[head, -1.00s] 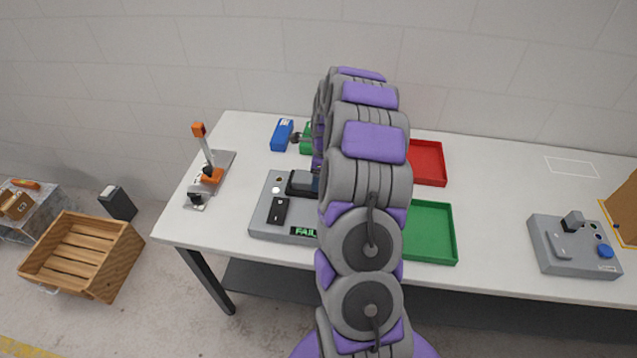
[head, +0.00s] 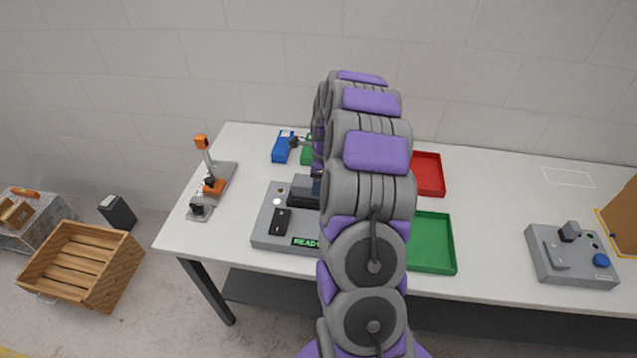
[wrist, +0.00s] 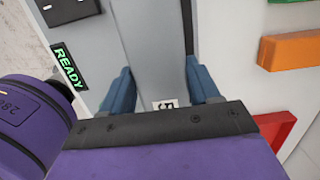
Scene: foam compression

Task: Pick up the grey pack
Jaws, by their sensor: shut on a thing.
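In the wrist view, the two blue fingers of my gripper (wrist: 163,90) stand either side of a light grey body, which I take to be the grey pack (wrist: 152,50). A small white label with dark marks shows on it between the fingertips. The gripper is shut on it. In the head view my arm hides the pack and most of the gripper. The grey tester (head: 268,238) lies below and left of the gripper, with a green READY display (wrist: 68,66). I cannot tell whether the pack touches the tester.
A blue pack (head: 283,147) lies at the back left, beside a partly hidden green one. An orange block (wrist: 290,50) shows in the wrist view. A red tray (head: 429,174) and a green tray (head: 431,242) stand right of my arm. A clamp (head: 212,190) stands left.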

